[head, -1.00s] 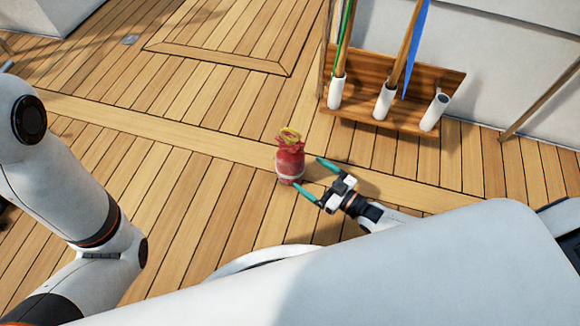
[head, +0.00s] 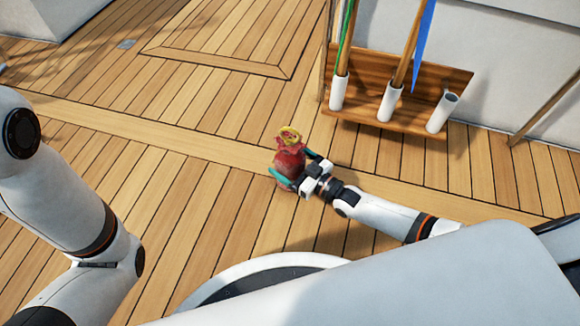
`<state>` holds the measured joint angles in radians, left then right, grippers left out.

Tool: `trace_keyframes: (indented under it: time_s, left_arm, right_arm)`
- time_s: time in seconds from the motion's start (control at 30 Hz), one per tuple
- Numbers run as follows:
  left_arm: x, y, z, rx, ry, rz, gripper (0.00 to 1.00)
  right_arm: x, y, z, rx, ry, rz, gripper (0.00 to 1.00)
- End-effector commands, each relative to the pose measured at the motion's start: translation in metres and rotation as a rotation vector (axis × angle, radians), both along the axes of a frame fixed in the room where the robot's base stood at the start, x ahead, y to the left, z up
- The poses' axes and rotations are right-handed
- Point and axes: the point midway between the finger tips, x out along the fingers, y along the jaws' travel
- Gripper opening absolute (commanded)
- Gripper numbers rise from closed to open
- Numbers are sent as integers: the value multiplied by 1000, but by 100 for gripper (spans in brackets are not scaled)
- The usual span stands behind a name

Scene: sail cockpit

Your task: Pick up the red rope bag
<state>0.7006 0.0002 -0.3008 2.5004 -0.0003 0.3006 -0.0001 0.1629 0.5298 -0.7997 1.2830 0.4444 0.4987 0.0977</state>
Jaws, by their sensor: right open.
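The red rope bag (head: 289,160) stands upright on the wooden deck in the middle of the head view, with yellow rope showing at its top. My right gripper (head: 294,170) is at the bag from the lower right. Its teal fingers are open, one on the near left side of the bag and one on the far right side, so the bag is between them. I cannot tell whether the fingers touch it. My left arm comes in at the left edge; its gripper is out of view.
A wooden rack (head: 398,112) with white tube holders stands against the white wall at upper right, holding poles and a blue flag (head: 423,45). Planked deck (head: 150,190) around the bag is clear to the left and behind.

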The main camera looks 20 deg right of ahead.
Motion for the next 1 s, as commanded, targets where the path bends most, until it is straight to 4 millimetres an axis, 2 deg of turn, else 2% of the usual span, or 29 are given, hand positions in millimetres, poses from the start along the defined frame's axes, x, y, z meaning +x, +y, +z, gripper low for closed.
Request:
trace_keyframes:
  time_s: [0.03, 0.3, 0.4, 0.67, 0.77, 1.0]
  left_arm:
    - [0, 0, 0, 0, 0, 0, 68]
    - [0, 0, 0, 0, 0, 0, 68]
    - [0, 0, 0, 0, 0, 0, 68]
    - [0, 0, 5, 0, 1, 0, 68]
    - [0, 0, 17, 0, 2, 0, 68]
    - [0, 0, 57, 0, -2, 1, 68]
  right_arm:
    - [0, 0, 0, 0, 0, 0, 86]
    - [0, 0, 0, 0, 0, 0, 42]
    - [0, 0, 1, 2, -2, 0, 30]
    - [0, 0, 6, 2, -2, 0, 30]
    - [0, 0, 20, 2, -3, -1, 30]
    - [0, 0, 69, 2, -3, 0, 30]
